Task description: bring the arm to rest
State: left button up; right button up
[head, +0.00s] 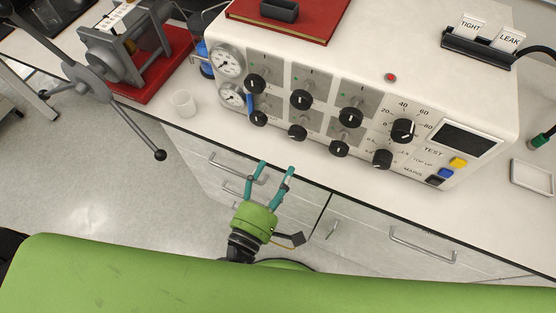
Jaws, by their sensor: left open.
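My left gripper (270,176) is in the lower middle of the head view, in front of the bench's drawer fronts. Its two teal fingers are spread apart, with nothing between them. The green wrist body and a dark joint show behind the fingers. A large green surface of my own body fills the bottom of the view and hides the rest of the arm. My right gripper is not in view.
A white control unit (330,52) with gauges, black knobs and coloured buttons stands on the bench. A grey clamp device (126,62) with long handles sits on a red base at left. A small clear cup (183,103) stands near the bench edge.

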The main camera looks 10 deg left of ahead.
pick_arm(q)
jog(key=s+a+f+m+g, duration=0.15)
jog(key=f+m, duration=0.25)
jog(key=f, duration=0.5)
jog(key=s+a+f+m+g+y, duration=0.1)
jog(key=a+f+m+g, duration=0.2)
jog(key=f, duration=0.6)
jog(key=s+a+f+m+g, duration=0.1)
jog(key=s+f+m+g, duration=0.15)
jog(key=f+m, duration=0.45)
jog(key=s+a+f+m+g+y, duration=0.2)
jog(key=s+a+f, duration=0.4)
jog(key=s+f, duration=0.3)
jog(key=s+a+f+m+g+y, duration=0.2)
jog(key=s+a+f+m+g, duration=0.3)
jog(key=s+f, duration=0.5)
jog(key=shift+s+a+f+g+y, duration=0.15)
jog(key=shift+s+a+g+y, duration=0.15)
jog(key=shift+s+a+g, duration=0.7)
